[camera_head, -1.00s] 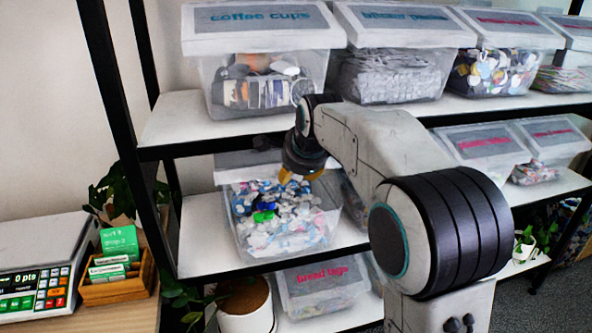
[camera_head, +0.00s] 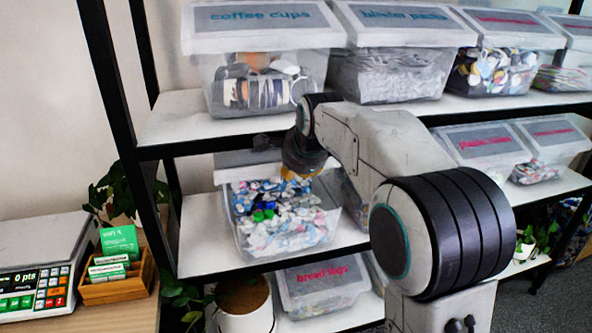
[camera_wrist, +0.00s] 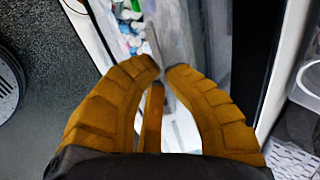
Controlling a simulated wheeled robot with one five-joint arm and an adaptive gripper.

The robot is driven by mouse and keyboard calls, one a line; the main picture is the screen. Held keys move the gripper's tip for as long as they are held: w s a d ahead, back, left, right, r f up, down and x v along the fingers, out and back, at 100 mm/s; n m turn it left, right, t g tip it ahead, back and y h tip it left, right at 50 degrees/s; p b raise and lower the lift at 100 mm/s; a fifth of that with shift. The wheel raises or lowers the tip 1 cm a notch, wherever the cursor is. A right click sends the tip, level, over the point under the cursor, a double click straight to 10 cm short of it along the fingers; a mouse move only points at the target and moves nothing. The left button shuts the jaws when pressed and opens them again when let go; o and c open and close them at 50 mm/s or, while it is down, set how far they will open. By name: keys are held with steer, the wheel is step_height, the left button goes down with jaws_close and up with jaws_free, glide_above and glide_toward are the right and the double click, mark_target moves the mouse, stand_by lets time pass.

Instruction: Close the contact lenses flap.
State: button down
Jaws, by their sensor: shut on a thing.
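The open contact lenses bin (camera_head: 283,250) is a clear box on the middle shelf, filled with small white, blue and green pieces. Its pale flap (camera_head: 232,166) stands raised at the back of the bin; its label cannot be read and my arm hides its right part. My gripper (camera_head: 300,177) is at the flap's right side, above the back of the bin. In the wrist view my orange fingers (camera_wrist: 163,72) are closed around a thin pale edge, which looks like the flap's edge (camera_wrist: 157,42). Some bin contents show beyond the fingertips.
The upper shelf (camera_head: 180,125) with closed bins, including coffee cups (camera_head: 262,15), lies close above my gripper. A bread tags bin (camera_head: 322,285) is below. A black shelf post (camera_head: 125,120) stands left, beside a scale (camera_head: 40,265).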

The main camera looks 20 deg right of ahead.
steer(key=shift+w+f+t+b, duration=0.1)
steer(key=shift+f+t+b, duration=0.85)
steer(key=shift+f+b, duration=3.2)
steer(key=shift+w+f+t+b, duration=0.1)
steer(key=shift+f+t+b, duration=1.4)
steer(key=shift+b, duration=4.75)
steer(key=shift+w+f+t+b, duration=0.1)
steer(key=shift+f+t+b, duration=0.35)
steer(key=shift+f+b, duration=3.9)
steer(key=shift+r+b, duration=0.7)
steer(key=shift+b, duration=0.15)
steer(key=c, duration=1.5)
jaws_free()
steer(key=shift+o, duration=1.1)
steer(key=shift+r, duration=0.1)
